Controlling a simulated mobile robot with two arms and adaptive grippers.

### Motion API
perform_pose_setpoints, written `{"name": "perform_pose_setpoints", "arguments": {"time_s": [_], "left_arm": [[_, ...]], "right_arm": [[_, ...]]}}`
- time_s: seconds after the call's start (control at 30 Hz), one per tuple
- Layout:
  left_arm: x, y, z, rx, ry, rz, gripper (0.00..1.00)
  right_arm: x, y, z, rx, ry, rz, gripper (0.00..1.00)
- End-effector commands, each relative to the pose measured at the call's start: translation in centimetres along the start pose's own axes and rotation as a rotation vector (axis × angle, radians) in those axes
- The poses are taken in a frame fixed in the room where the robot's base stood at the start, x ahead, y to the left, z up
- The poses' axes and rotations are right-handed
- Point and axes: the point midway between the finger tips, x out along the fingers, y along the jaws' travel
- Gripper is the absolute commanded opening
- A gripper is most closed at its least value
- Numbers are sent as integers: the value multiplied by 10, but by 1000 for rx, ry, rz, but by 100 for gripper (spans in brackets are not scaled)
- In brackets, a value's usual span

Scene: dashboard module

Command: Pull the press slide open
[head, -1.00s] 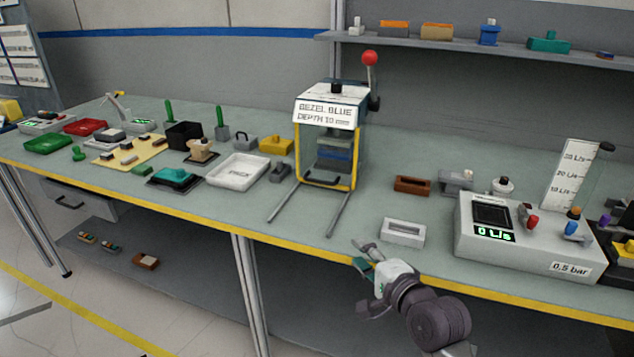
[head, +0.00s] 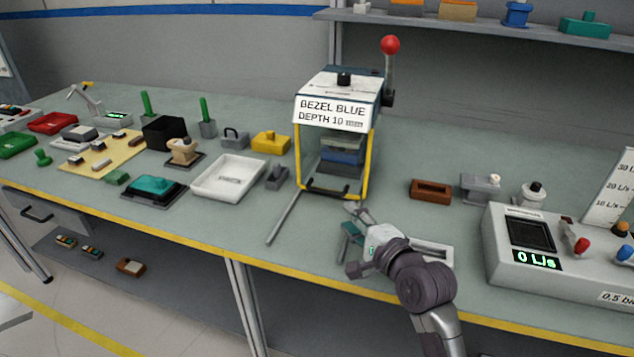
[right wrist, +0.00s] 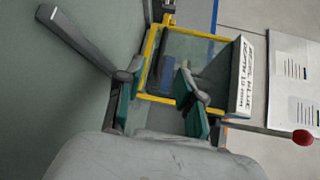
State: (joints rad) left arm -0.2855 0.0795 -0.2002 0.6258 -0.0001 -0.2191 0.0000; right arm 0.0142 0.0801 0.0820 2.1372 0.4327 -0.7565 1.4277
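The press (head: 335,86) stands on the bench with a sign reading "BEZEL BLUE DEPTH 10 mm", a yellow front frame (head: 369,160) and a red-ball lever (head: 390,46). The slide's dark handle (head: 326,190) sits low at the frame's front. Grey and blue blocks (head: 341,155) are stacked inside. A rail (head: 286,217) sticks out in front; the other is largely hidden by my right gripper (head: 352,226). That gripper is just in front of and right of the handle, apart from it. In the right wrist view its fingers (right wrist: 160,101) are spread and empty, facing the yellow frame (right wrist: 148,58). My left gripper is not in view.
A white tray (head: 207,189) and a small grey block (head: 277,177) lie left of the press. A pale block (head: 436,252) is partly behind my right wrist. A brown block (head: 431,189) and the grey meter box (head: 497,246) stand to the right.

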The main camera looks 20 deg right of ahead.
Motion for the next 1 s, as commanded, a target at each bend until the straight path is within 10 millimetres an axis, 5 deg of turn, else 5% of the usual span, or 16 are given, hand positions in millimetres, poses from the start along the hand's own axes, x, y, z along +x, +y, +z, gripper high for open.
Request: {"name": "perform_pose_setpoints", "arguments": {"time_s": [0.4, 0.7, 1.0], "left_arm": [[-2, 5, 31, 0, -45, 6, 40], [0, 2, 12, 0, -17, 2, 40], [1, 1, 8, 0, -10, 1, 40]], "right_arm": [[70, -1, 0, 1, -1, 0, 37], [122, 0, 0, 0, 0, 0, 37], [136, 0, 0, 0, 0, 0, 37]]}}
